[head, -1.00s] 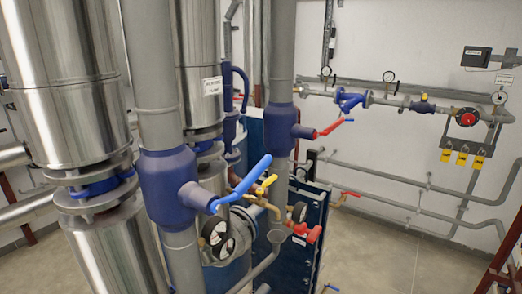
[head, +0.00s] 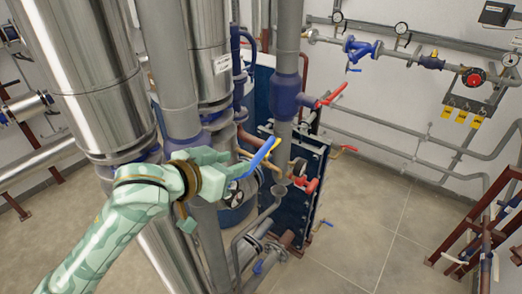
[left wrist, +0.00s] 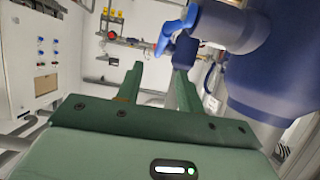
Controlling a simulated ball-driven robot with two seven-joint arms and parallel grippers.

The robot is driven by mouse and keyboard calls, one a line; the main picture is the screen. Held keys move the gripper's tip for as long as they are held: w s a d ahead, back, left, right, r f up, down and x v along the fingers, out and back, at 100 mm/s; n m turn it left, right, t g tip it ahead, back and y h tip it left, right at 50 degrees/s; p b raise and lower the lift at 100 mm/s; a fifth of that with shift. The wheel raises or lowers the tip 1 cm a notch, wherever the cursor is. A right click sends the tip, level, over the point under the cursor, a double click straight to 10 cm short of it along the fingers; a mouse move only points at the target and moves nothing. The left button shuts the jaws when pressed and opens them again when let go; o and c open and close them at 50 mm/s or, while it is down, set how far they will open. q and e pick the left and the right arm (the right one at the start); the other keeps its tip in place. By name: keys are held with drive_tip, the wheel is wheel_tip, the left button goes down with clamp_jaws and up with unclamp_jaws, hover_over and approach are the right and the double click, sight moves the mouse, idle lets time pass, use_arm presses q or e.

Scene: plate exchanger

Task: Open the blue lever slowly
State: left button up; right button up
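The blue lever (head: 260,158) slants up to the right from the valve on the grey pipe at the left centre. In the head view my left gripper (head: 236,164) is beside it, on its left, and hides the valve end of the lever. In the left wrist view the two green fingers (left wrist: 159,68) stand apart with nothing between them. I cannot tell whether a finger touches the lever. My right gripper is not in view.
A yellow lever (head: 275,145) is close behind the blue one. Gauges, a red lever (head: 334,94) and a red valve (head: 306,187) are to the right. Large steel cylinders (head: 85,75) stand at the left.

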sight(258, 153)
use_arm(q)
drive_tip(key=x, duration=1.1)
drive_tip(key=shift+w+d+f+p, duration=0.1)
drive_tip(key=shift+w+f+p, duration=0.05)
drive_tip(key=shift+w+p, duration=0.15)
clamp_jaws()
